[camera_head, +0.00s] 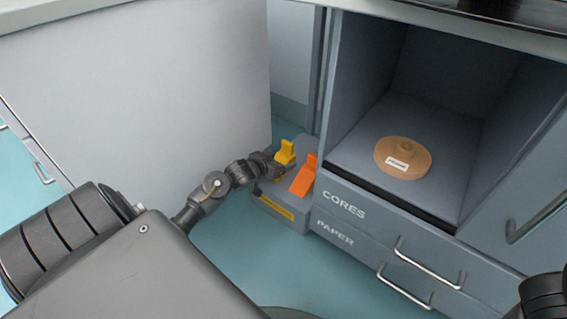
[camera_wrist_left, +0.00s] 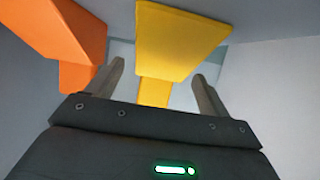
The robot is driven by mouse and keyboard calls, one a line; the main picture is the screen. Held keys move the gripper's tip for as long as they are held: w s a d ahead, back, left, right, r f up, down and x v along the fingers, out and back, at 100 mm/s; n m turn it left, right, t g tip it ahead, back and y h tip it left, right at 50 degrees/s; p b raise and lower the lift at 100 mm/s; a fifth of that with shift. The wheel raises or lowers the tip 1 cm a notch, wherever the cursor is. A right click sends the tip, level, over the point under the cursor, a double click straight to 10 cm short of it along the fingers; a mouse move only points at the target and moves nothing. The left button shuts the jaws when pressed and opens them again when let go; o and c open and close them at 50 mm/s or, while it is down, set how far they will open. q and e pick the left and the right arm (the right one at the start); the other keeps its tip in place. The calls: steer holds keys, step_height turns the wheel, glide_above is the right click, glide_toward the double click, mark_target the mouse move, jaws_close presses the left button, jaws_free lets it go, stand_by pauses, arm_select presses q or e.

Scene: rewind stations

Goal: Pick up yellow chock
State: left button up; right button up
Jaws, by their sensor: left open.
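The yellow chock (camera_head: 285,152) stands on a low grey holder (camera_head: 262,203) on the floor beside the cabinet. In the left wrist view the yellow chock (camera_wrist_left: 178,45) is close, with its narrower lower part between the two fingers. My left gripper (camera_head: 274,162) is at the chock. In the left wrist view the left gripper (camera_wrist_left: 160,80) is open, with a finger on each side of the chock and gaps visible beside its lower part. Part of the chock is hidden behind the gripper in the head view. My right gripper is not in view.
An orange chock (camera_head: 303,175) stands just right of the yellow one; it also shows in the left wrist view (camera_wrist_left: 75,35). The grey cabinet's open bay holds a tan disc (camera_head: 402,160). A pale panel (camera_head: 150,100) stands left of my left arm.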

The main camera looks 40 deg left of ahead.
mark_target(286, 155)
arm_select(q)
steer(key=shift+b+x, duration=0.55)
steer(key=shift+x, duration=0.55)
steer(key=shift+w, duration=0.15)
steer(key=shift+c, duration=0.4)
steer(key=c, duration=1.2)
